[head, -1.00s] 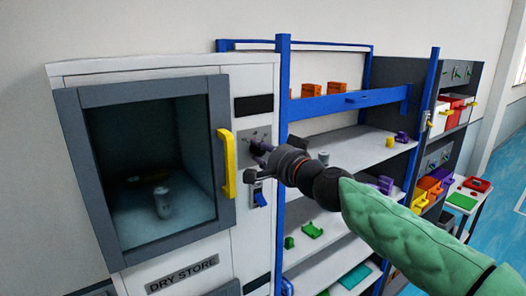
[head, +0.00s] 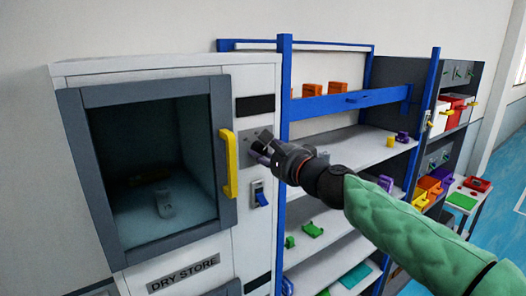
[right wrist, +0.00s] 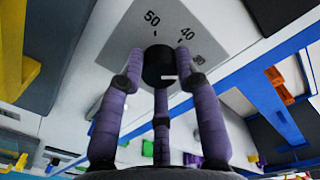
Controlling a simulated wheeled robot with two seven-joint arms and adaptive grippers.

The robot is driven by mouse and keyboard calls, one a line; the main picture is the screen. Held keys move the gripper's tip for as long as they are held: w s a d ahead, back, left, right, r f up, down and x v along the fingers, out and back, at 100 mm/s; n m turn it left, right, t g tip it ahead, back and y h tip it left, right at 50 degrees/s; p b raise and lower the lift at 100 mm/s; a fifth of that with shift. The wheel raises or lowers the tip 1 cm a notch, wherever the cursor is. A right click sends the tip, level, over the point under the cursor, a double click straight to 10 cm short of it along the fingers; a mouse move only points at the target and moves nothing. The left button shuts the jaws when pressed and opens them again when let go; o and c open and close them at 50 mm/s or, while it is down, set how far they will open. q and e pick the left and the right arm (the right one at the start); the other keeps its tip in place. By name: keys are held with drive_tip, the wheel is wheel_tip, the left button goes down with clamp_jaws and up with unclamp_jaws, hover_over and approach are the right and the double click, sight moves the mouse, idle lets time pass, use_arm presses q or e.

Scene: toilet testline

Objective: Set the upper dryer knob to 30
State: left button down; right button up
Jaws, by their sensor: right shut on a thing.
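The upper dryer knob (right wrist: 158,66) is a dark round knob on a light grey plate (right wrist: 118,58) on the dry store cabinet (head: 170,72). Numerals 50, 40 and a blurred third one show around it in the right wrist view. A short white mark on the knob's face points to the picture's right. My right gripper (right wrist: 160,82) has its purple fingers closed around the knob. In the head view the right gripper (head: 260,150) is at the plate and largely hides the knob. My left gripper is in neither view.
A blue rocker switch (head: 261,198) sits below the plate. The yellow door handle (head: 228,163) stands out just left of my gripper. The blue shelf post (head: 284,90) is close on the right. The shelves (head: 345,150) hold several coloured parts.

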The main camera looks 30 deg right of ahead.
drive_tip(key=shift+s+d+r+m, duration=0.1)
drive_tip(key=shift+d+r+m, duration=0.15)
drive_tip(key=shift+m, duration=0.55)
drive_tip(key=shift+f, duration=0.1)
drive_tip(key=o, duration=1.1)
drive_tip(key=shift+f, duration=0.1)
drive_tip(key=shift+o, duration=0.2)
drive_tip(key=shift+d+f, duration=0.1)
drive_tip(key=shift+d, duration=0.05)
drive_tip(key=shift+a, duration=0.2)
drive_tip(key=shift+s, duration=0.15)
drive_tip(key=s+d, duration=0.1)
drive_tip(key=s, duration=1)
drive_tip(key=shift+s+d+r, duration=0.15)
drive_tip(key=shift+s+r, duration=0.1)
